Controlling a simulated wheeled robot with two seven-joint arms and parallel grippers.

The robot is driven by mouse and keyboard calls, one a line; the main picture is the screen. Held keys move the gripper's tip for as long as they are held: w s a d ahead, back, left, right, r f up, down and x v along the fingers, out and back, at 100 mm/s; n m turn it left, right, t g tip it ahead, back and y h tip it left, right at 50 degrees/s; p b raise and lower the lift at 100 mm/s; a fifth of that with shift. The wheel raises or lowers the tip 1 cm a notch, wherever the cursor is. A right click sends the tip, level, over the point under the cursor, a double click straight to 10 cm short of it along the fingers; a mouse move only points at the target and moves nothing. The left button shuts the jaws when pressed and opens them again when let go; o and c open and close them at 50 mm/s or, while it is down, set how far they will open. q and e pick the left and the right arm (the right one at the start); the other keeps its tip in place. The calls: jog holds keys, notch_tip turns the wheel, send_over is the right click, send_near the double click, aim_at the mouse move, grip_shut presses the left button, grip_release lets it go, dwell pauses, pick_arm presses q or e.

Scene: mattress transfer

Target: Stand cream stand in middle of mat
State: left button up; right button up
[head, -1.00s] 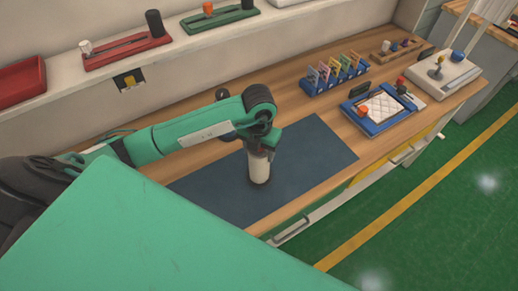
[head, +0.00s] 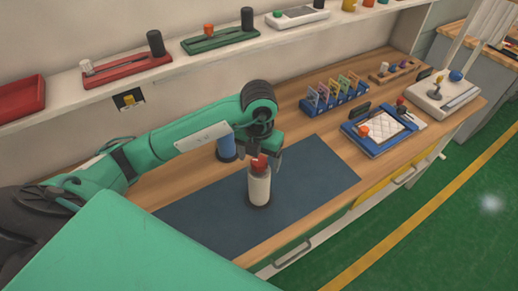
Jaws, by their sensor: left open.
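The cream stand (head: 259,189), a cream cylinder with a dark base and a red top, stands upright on the dark blue mat (head: 312,182), near the mat's middle. My left gripper (head: 268,158) is open, beside and behind the stand's red top. The picture does not show clearly whether a finger touches the top. My right gripper is not in view.
A blue cylinder (head: 226,146) stands behind the mat, partly behind my left arm. A blue rack (head: 335,98) with colored pieces and a blue tray (head: 378,132) are to the right. The shelf above holds red and green trays. The mat's right part is clear.

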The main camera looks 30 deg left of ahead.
pick_arm(q)
notch_tip(320, 180, up, 5)
jog(key=shift+r, duration=0.5)
jog(key=shift+d, duration=0.1)
dwell(0.4)
